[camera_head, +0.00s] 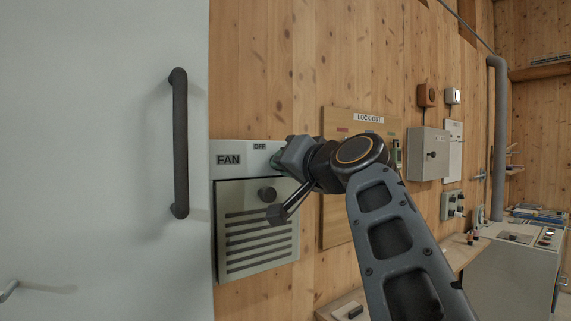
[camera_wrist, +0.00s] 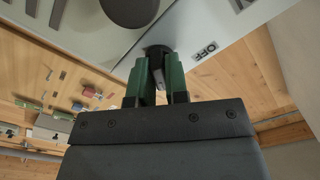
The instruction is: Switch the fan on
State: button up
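The white fan panel (camera_head: 232,172) is on the wooden wall, with a FAN label (camera_head: 229,160) and an OFF label (camera_head: 260,147). The OFF label also shows in the wrist view (camera_wrist: 205,50). My gripper (camera_head: 279,160) is at the panel's right part, and its fingertips are mostly hidden by my wrist in the head view. In the wrist view its two green fingers (camera_wrist: 159,76) stand close on either side of a small dark fan switch (camera_wrist: 158,49). They appear shut on it. Which way the switch points is hard to see.
A white door with a dark handle (camera_head: 180,145) is on the left. A lock-out board (camera_head: 335,205) and a grey box (camera_head: 428,154) are on the right.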

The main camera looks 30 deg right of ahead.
jog(key=o, duration=0.4)
jog(key=s+d+b, duration=0.1)
jog(key=s+b, duration=0.2)
jog(key=s, duration=1)
jog(key=shift+s+d, duration=0.3)
jog(key=shift+s, duration=0.05)
jog(key=shift+f, duration=0.1)
